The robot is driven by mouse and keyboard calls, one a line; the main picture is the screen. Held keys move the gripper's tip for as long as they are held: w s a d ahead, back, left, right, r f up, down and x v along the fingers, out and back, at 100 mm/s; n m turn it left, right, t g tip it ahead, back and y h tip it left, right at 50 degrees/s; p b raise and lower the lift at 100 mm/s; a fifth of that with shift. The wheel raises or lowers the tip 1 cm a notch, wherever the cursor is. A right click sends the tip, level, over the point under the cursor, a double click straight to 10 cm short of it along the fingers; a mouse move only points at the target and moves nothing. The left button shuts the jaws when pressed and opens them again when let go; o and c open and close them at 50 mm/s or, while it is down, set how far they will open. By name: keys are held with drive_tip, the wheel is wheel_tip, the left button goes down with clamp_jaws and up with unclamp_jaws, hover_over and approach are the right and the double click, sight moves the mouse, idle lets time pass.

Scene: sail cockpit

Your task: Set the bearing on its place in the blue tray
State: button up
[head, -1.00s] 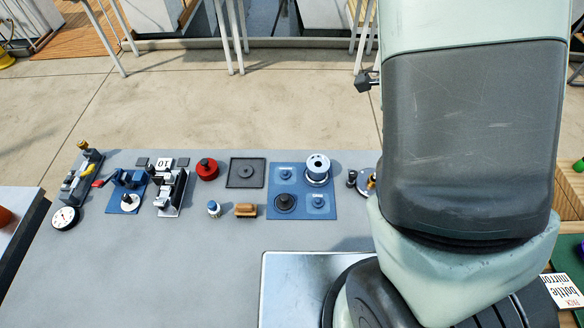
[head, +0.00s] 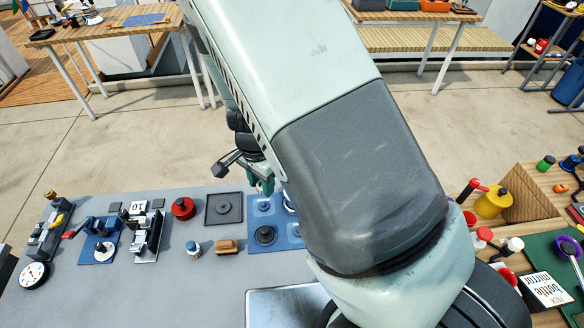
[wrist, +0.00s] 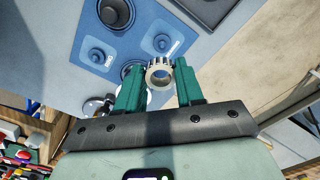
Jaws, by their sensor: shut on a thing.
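My gripper (wrist: 160,82) has green fingers, closed on the bearing (wrist: 158,77), a small ring with a ribbed metallic rim and an open centre. In the wrist view it is held beyond the fingertips, over or near the blue tray (wrist: 125,32). The tray shows two bare blue pegs on lighter pads, a dark round part (wrist: 115,12) and another round part partly hidden by the fingers. In the head view the blue tray (head: 286,242) is partly covered by my arm, and my gripper (head: 265,184) shows above its far edge. The bearing is hard to make out there.
A dark square tray (head: 224,209) and a red pot (head: 183,208) lie left of the blue tray. A wooden brush (head: 227,246) and a blue-white knob (head: 193,248) sit nearer. A bench with bottles and a sign (head: 545,290) stands at right.

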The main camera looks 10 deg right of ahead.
sight(262, 205)
drive_tip(key=shift+s+a+f, duration=0.1)
drive_tip(key=shift+a+f, duration=0.25)
drive_tip(key=shift+f, duration=2.7)
drive_tip(key=shift+f, duration=0.6)
drive_tip(key=o, duration=0.8)
drive_tip(key=shift+c, duration=0.2)
drive_tip(key=shift+r, duration=0.1)
wheel_tip(262, 205, up, 11)
